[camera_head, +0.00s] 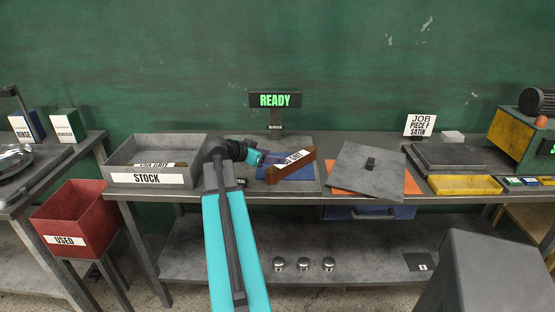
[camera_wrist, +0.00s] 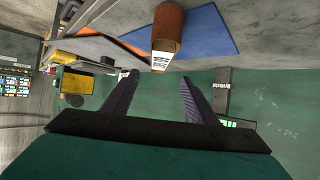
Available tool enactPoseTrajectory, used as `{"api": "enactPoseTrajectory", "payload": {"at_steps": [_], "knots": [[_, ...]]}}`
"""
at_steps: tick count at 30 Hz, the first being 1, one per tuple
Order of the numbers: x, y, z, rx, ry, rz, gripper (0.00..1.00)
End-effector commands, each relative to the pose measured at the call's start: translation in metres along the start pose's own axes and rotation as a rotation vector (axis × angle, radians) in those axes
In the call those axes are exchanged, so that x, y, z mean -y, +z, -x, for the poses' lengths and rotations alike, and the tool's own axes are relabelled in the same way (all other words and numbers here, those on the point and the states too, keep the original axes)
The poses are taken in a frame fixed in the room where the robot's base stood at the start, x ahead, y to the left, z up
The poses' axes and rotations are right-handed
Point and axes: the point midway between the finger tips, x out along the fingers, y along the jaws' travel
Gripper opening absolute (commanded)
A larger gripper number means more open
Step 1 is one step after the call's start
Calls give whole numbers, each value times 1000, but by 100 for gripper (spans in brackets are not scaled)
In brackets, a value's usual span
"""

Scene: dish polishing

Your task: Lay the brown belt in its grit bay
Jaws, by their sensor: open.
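The brown belt (camera_head: 288,167), a brown block-like piece with a white label, lies slanted over a blue sheet (camera_head: 300,174) on the bench. In the wrist view the belt (camera_wrist: 169,22) shows its labelled end just beyond my fingertips, roughly between them. My gripper (camera_head: 258,158) is open and empty, close to the left of the belt in the head view; its two dark fingers are spread in the wrist view (camera_wrist: 158,80). An orange sheet (camera_head: 345,191) lies to the right, mostly hidden under a grey plate (camera_head: 366,176) with a black knob. I cannot tell which place is the brown belt's bay.
A grey STOCK tray (camera_head: 193,148) with a labelled piece inside stands left of my arm. A red USED bin (camera_head: 75,218) is at far left. A READY display (camera_head: 275,100) stands behind the belt. A yellow tray (camera_head: 465,185) and a dark slab (camera_head: 445,157) are at right.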

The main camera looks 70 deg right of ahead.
Motion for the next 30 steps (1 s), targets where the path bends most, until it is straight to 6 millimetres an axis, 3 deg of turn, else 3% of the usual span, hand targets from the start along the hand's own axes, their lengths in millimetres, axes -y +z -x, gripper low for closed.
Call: {"api": "enactPoseTrajectory", "payload": {"at_steps": [6, 23, 30], "knots": [[0, 0, 10, 0, 0, 1, 53], [0, 0, 10, 0, 0, 0, 53], [0, -11, 16, 0, 0, 0, 53]]}}
